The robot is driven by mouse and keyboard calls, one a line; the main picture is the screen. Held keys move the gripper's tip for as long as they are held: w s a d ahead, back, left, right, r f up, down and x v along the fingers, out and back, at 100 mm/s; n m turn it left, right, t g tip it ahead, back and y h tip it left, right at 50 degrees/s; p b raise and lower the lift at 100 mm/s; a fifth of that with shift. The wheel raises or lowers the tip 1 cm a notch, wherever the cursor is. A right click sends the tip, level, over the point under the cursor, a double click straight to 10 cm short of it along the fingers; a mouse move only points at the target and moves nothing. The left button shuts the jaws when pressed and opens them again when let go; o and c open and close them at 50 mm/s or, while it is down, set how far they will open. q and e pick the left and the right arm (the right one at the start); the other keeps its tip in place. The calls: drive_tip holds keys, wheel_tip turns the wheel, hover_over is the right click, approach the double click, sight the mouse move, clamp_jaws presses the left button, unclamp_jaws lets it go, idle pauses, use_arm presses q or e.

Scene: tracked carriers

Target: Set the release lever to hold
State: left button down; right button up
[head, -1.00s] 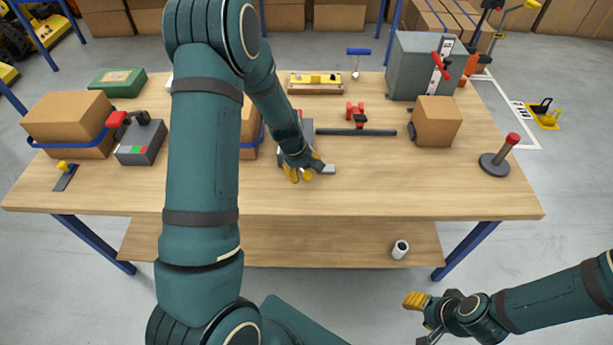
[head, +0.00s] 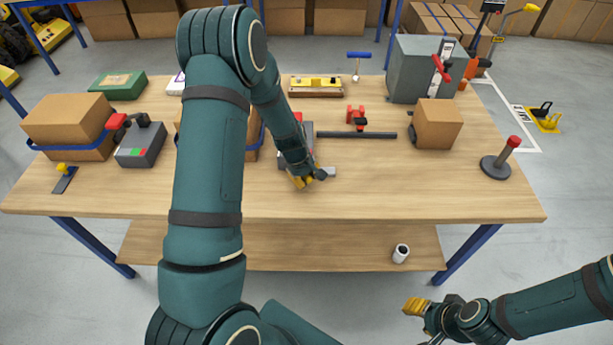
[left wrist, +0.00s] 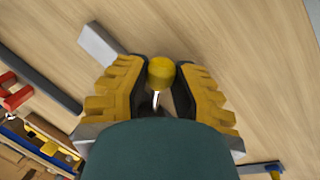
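A lever with a yellow ball knob (left wrist: 161,73) on a thin metal stem stands between the fingers of my left gripper (left wrist: 160,82) in the left wrist view. The dark finger pads close in on both sides of the knob and appear to touch it. In the head view my left gripper (head: 306,181) is low over the middle of the table, and its fingers and wrist hide the knob. A light grey block (left wrist: 101,42) lies just beyond the fingertips. My right gripper (head: 422,322) is empty, fingers apart, in front of the table at lower right.
A dark bar (head: 356,135) with a red clamp (head: 356,116) lies behind the gripper. A carton (head: 437,122), a grey cabinet (head: 419,68) and a red-knobbed post (head: 502,158) stand to the right. Another yellow-knobbed lever (head: 63,175) is at far left. The front right tabletop is clear.

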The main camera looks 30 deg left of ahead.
sight(297, 187)
use_arm(q)
drive_tip(key=shift+s+f, duration=0.1)
drive_tip(key=shift+f, duration=0.05)
drive_tip(key=shift+s+a+m+h+b, duration=0.15)
drive_tip(key=shift+s+a+m+b, duration=0.1)
drive_tip(key=shift+m+b, duration=0.3)
drive_tip(key=shift+s+a+m+h+b, duration=0.15)
drive_tip(key=shift+s+m+b, duration=0.15)
drive_tip(key=shift+m, duration=0.45)
drive_tip(key=m, duration=0.1)
drive_tip(key=s+a+m+b, duration=0.1)
drive_tip(key=shift+f+m+g, duration=0.1)
drive_tip(key=shift+m+g, duration=0.2)
drive_tip(key=shift+g, duration=0.1)
drive_tip(key=shift+s+a+m+h+b, duration=0.4)
drive_tip(key=shift+m+b, duration=0.1)
drive_tip(key=shift+m, duration=0.4)
drive_tip(key=c, duration=0.7)
unclamp_jaws()
drive_tip(key=shift+w, duration=0.1)
drive_tip(key=shift+c, duration=0.2)
